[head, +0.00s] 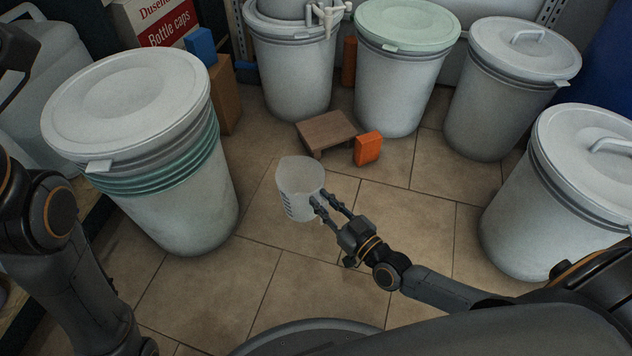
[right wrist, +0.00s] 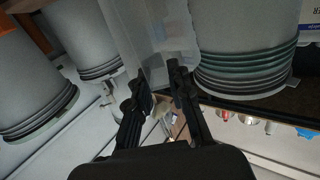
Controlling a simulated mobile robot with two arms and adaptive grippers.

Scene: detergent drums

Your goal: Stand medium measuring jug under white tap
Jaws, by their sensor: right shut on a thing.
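The measuring jug (head: 296,176) is a translucent white beaker with dark marks on its side. It hangs in the air over the floor, roughly upright. My right gripper (head: 325,198) is shut on its near right side. In the right wrist view the jug (right wrist: 150,35) rises pale and see-through beyond the fingers (right wrist: 158,82). The white tap (head: 326,16) is at the top of the head view, on the drum at the back, well away from the jug. Of my left arm only links show at the left edge; its gripper cannot be made out.
A low brown wooden stand (head: 325,130) is on the floor below the tap, with an orange block (head: 368,148) beside it. Lidded drums stand around: left (head: 180,200), back (head: 400,85), back right (head: 490,110) and right (head: 530,230).

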